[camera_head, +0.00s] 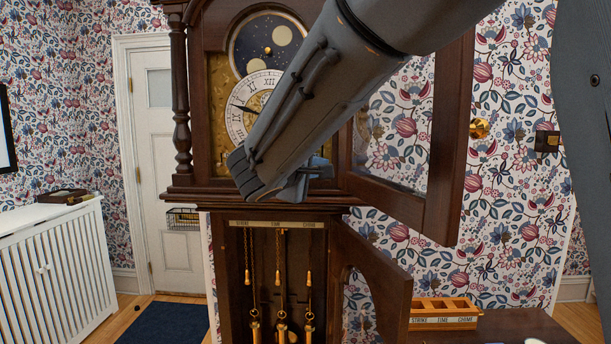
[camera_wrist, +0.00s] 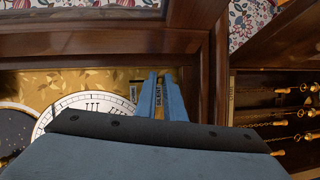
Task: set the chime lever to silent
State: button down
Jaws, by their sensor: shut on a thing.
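The tall dark wood clock stands with its dial door open. Its white dial (camera_head: 248,105) shows left of my arm, and part of it also shows in the wrist view (camera_wrist: 88,108). In the head view my arm covers the dial's right side.
The open glazed dial door (camera_head: 448,140) stands right of my arm. Below, the open trunk door (camera_head: 375,280) swings right, with chains and brass weights (camera_head: 282,325) inside. A wooden compartment tray (camera_head: 443,310) stands at lower right, a white radiator cover (camera_head: 55,265) at left.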

jog(key=shift+f, duration=0.3)
jog(key=c, duration=1.8)
grip_release()
jog(key=shift+c, duration=0.2)
jog(key=shift+s+r, duration=0.1)
